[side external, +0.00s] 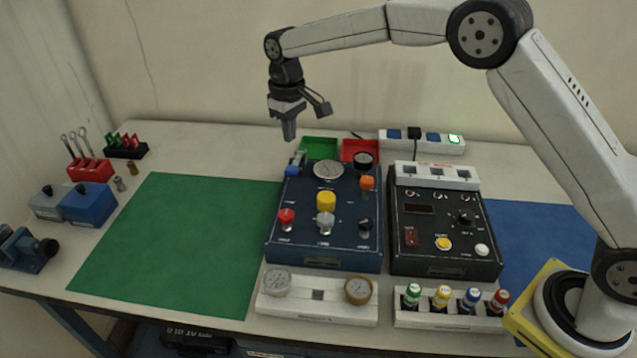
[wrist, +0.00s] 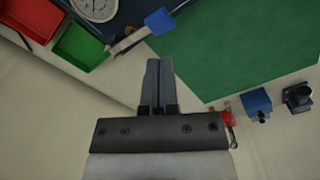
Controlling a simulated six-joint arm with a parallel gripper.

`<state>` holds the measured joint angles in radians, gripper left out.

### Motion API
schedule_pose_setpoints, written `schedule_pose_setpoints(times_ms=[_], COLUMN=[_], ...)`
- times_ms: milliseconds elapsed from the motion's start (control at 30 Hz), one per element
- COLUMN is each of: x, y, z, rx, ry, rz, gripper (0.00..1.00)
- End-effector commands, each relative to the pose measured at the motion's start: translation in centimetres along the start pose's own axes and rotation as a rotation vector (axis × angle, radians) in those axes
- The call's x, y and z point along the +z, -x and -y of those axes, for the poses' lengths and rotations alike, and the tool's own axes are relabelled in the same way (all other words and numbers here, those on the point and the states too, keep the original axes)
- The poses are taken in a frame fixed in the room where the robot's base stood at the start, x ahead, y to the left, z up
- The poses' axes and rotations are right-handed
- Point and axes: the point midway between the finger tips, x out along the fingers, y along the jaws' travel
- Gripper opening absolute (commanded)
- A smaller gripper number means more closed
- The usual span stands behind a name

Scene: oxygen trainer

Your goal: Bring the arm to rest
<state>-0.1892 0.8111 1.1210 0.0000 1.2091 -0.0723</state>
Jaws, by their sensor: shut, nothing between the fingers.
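My gripper (side external: 289,130) hangs in the air above the back edge of the blue oxygen trainer panel (side external: 275,250), pointing down. Its fingers are shut with nothing between them. In the wrist view my gripper (wrist: 155,65) shows as two dark fingers pressed together. The panel carries a gauge (side external: 328,170), a yellow knob (side external: 326,201), a red knob (side external: 286,218) and a blue-handled lever (side external: 292,170) at its back left. The blue handle also shows in the wrist view (wrist: 159,21), apart from the fingers.
A black control box (side external: 445,265) stands right of the panel. Green (side external: 319,143) and red (side external: 360,148) bins and a power strip (side external: 430,146) lie behind. The green mat (side external: 180,240) is bare.

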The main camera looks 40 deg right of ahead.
Motion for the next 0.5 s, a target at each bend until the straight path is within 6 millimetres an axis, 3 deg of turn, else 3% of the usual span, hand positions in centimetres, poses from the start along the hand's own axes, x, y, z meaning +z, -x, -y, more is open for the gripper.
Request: schedule_pose_setpoints(times_ms=[267, 500], x=[1.5, 5.0], y=[0.0, -0.2], z=[-0.7, -2.0], rx=[0.001, 0.004], ry=[-0.020, -0.060], rz=[-0.017, -0.051], gripper=[0.00, 0.00])
